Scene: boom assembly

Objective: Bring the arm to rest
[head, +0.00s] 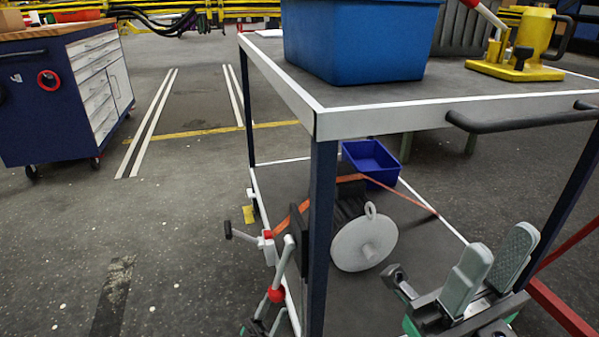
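My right gripper (499,250) is at the bottom right, in front of the cart's lower shelf. Its two grey-green finger pads point up and stand apart, with nothing seen between them. My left gripper cannot be made out in the head view. The cart (318,230) has dark blue posts, a grey top with white edges and a lower shelf. The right gripper is right of a pale round disc (364,243) on the lower shelf and appears apart from it.
A blue bin (360,40) and a yellow tool (520,52) stand on the cart top. A small blue bin (371,163) is on the lower shelf. A black handle (520,121) juts out above my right gripper. Left is open floor, with a drawer cabinet (66,92) beyond.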

